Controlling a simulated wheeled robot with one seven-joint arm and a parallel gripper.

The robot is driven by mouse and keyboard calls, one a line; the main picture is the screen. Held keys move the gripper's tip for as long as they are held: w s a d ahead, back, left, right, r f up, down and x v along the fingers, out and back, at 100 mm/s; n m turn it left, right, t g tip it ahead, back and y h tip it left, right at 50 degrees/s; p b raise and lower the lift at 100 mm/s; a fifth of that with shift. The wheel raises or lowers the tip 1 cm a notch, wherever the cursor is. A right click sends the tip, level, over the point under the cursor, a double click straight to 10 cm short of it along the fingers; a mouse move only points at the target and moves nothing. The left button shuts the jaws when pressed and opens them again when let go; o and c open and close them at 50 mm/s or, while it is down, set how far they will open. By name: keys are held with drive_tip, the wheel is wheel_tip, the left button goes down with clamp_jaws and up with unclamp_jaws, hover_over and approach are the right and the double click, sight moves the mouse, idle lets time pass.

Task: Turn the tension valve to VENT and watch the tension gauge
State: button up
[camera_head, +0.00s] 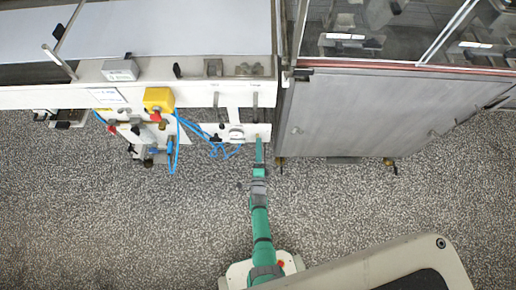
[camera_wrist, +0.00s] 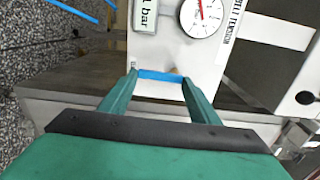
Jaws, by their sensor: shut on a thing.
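My gripper (camera_wrist: 160,77) has its two green fingers shut on the two ends of a blue valve handle (camera_wrist: 161,75), which lies about crosswise between the fingertips. The handle sits on a white panel (camera_wrist: 205,60), below a round white gauge (camera_wrist: 200,17) with a red needle pointing roughly up. The gauge's top is cut off and its numbers are too small to read. Lettering that seems to include "TENSION" runs beside it. In the head view my gripper (camera_head: 259,146) reaches the panel's lower right; the handle is hidden there.
A label ending in "1 bar" (camera_wrist: 146,14) is left of the gauge. Blue hoses (camera_head: 200,135) and a yellow box with a red button (camera_head: 158,99) are left of my arm. A grey cabinet (camera_head: 350,115) stands close on the right. Speckled floor (camera_head: 120,220) is open.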

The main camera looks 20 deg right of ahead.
drive_tip(key=shift+s, duration=0.1)
drive_tip(key=o, duration=1)
drive_tip(key=shift+o, duration=0.2)
drive_tip(key=shift+s, duration=0.1)
drive_tip(key=v, duration=1)
drive_tip(key=shift+s, duration=0.3)
drive_tip(key=shift+s+a, duration=0.1)
